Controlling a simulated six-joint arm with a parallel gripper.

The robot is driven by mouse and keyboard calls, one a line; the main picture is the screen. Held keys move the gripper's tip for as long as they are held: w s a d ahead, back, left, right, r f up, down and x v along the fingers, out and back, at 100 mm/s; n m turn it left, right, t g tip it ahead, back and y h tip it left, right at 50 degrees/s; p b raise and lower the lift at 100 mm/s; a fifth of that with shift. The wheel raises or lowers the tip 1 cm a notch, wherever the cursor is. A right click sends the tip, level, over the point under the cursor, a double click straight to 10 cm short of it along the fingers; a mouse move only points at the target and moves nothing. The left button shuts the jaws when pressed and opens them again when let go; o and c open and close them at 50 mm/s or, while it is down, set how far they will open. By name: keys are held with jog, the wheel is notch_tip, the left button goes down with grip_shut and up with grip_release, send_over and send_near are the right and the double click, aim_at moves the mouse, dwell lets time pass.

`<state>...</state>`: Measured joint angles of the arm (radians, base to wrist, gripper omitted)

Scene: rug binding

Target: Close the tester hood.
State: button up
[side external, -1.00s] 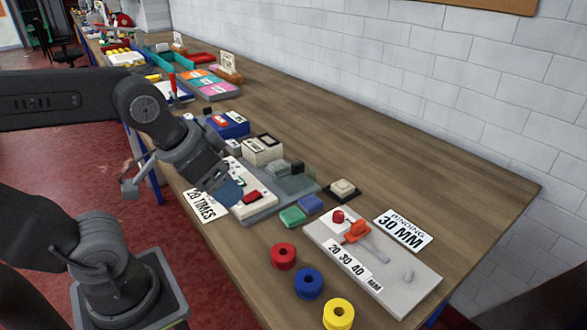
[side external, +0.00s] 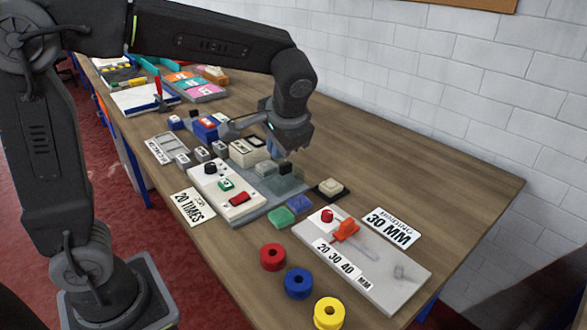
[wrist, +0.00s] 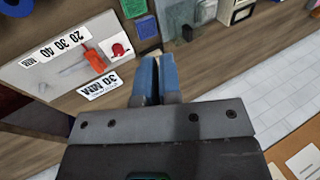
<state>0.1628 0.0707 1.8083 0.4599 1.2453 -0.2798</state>
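The tester is a flat grey unit (side external: 260,213) on the bench, with a white panel (side external: 225,190) carrying a black knob, a green button and a red switch. A greyish see-through part (side external: 287,186), which looks like the hood, is at its far right side beside a dark block (side external: 286,168). I cannot tell the hood's exact angle. In the wrist view the see-through part (wrist: 180,14) is at the top, beyond my fingers. My gripper (side external: 284,153) hangs above the tester's far side, its blue fingers (wrist: 158,56) apparently together and empty. Contact with the hood is not visible.
A white gauge board (side external: 375,265) and several coloured rolls are nearer. Bare bench lies along the wall.

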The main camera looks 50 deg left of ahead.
aim_at(275, 165)
jog(key=w+f+y, duration=0.1)
jog(key=w+f, duration=0.1)
jog(key=w, duration=0.1)
jog(key=w+d+f+g+y, duration=0.1)
jog(key=w+f+y, duration=0.1)
jog(key=w+f, duration=0.1)
jog(key=w+f+y, duration=0.1)
jog(key=w+f, duration=0.2)
jog(key=w, duration=0.2)
jog(key=shift+w+d+f+y, duration=0.15)
jog(key=shift+w+d+y, duration=0.1)
jog(key=shift+y, duration=0.05)
grip_shut()
jog(key=x, duration=0.9)
jog(key=shift+s+a+f, duration=0.2)
jog(key=a, duration=0.3)
jog(key=shift+a+f, duration=0.15)
jog(key=shift+a, duration=0.5)
jog(key=a, duration=0.8)
jog(key=shift+a, duration=0.25)
